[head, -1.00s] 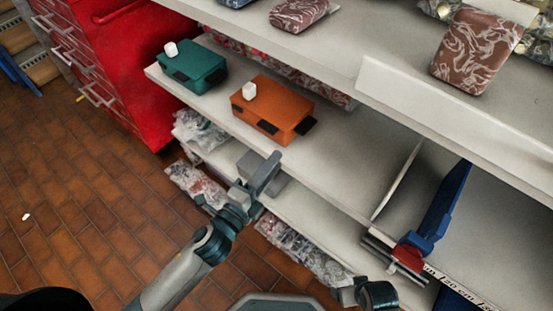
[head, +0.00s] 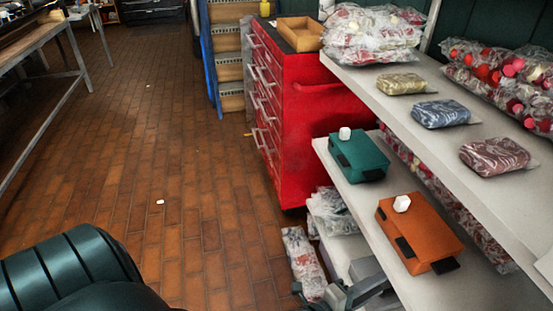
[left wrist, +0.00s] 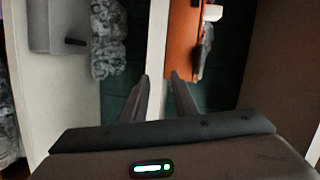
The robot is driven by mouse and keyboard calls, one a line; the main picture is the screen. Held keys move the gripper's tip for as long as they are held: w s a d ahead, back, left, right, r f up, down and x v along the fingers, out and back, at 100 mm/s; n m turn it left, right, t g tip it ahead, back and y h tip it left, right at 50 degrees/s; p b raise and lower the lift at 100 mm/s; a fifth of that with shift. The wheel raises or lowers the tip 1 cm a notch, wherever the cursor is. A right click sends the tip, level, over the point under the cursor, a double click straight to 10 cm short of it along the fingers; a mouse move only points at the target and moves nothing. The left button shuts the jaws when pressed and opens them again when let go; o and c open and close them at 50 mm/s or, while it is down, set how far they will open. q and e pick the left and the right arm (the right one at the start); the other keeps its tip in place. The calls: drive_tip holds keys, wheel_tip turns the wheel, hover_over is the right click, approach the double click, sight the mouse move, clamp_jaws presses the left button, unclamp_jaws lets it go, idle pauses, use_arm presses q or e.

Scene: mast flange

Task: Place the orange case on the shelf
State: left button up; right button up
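The orange case (head: 418,238) lies on the middle shelf (head: 480,290), with a white knob on top and black tabs on its side. A teal case (head: 358,157) with a similar knob lies farther back on the same shelf. My left gripper (head: 345,292) is low at the shelf's front edge, apart from the orange case, partly cut off by the picture's bottom. In the left wrist view its two fingers (left wrist: 166,92) stand apart with nothing between them. The orange case (left wrist: 182,45) shows beyond them there. My right gripper is not in view.
A red drawer cabinet (head: 310,120) stands behind the shelf unit. The upper shelf (head: 400,105) overhangs and holds several patterned packs (head: 440,112) and bagged goods (head: 370,25). Bags (head: 335,212) lie on the lower shelf. The brick floor (head: 170,190) at left is open.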

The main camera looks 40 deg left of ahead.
use_arm(q)
drive_tip(key=s+a+f+n+g+y, duration=0.2)
drive_tip(key=a+f+n+g+y, duration=0.15)
drive_tip(key=a+f+n, duration=0.4)
drive_tip(key=s+a+f+n+g+y, duration=0.1)
drive_tip(key=s+a+f+n+g, duration=0.2)
drive_tip(key=s+f, duration=0.7)
drive_tip(key=s+a+f+n+g+y, duration=0.1)
drive_tip(key=s+a+f+n+g, duration=0.2)
drive_tip(key=s+f+n+g, duration=0.3)
drive_tip(key=s+f+n, duration=0.1)
drive_tip(key=s+f, duration=0.3)
drive_tip(key=s, duration=0.2)
drive_tip(key=shift+a+f, duration=0.15)
drive_tip(key=shift+a, duration=0.2)
drive_tip(key=shift+n, duration=0.25)
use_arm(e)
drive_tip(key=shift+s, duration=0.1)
use_arm(q)
drive_tip(key=shift+w, duration=0.1)
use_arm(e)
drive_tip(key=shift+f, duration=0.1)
